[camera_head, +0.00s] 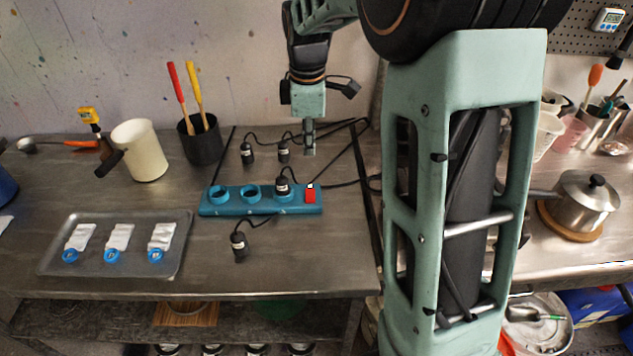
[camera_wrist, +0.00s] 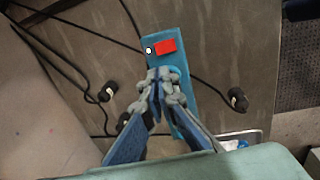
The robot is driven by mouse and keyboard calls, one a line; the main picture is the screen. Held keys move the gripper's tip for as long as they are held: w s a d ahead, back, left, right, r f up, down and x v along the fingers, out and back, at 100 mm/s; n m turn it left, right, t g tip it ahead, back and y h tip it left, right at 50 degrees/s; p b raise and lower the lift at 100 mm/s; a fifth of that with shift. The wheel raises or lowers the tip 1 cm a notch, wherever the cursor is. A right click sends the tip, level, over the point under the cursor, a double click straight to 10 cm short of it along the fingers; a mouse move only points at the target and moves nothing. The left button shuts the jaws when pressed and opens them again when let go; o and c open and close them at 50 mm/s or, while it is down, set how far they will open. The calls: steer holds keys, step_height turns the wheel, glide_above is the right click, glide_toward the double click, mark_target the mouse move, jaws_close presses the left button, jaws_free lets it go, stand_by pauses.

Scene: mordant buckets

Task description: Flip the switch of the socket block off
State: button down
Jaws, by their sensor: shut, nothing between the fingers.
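The blue socket block (camera_head: 235,207) lies on the metal table in the head view, and it also shows in the wrist view (camera_wrist: 153,29). It has a row of round sockets, with one black plug (camera_head: 282,186) standing in one of them. The red switch (camera_head: 310,194) is at the block's right end; it shows in the wrist view (camera_wrist: 166,46) beside a small white dot. My gripper (camera_head: 310,152) is shut and empty, pointing down above and behind the switch end of the block. In the wrist view its fingertips (camera_wrist: 160,90) cover part of the block, just below the switch.
Loose black plugs with cables lie behind the block (camera_head: 248,153) and in front of it (camera_head: 239,247). A metal tray (camera_head: 60,262) with several tubes sits at left. A black cup (camera_head: 203,146) with handles and a white pitcher (camera_head: 140,152) stand behind.

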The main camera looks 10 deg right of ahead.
mark_target(310, 191)
stand_by(0.4)
steer(key=f, duration=0.4)
steer(key=w+f, duration=0.1)
steer(key=f, duration=0.4)
steer(key=f+p, duration=0.1)
steer(key=f, duration=0.4)
steer(key=shift+w+d, duration=0.2)
steer(key=shift+w, duration=0.15)
steer(key=shift+w+f+b, duration=0.15)
steer(key=shift+f+b, duration=0.15)
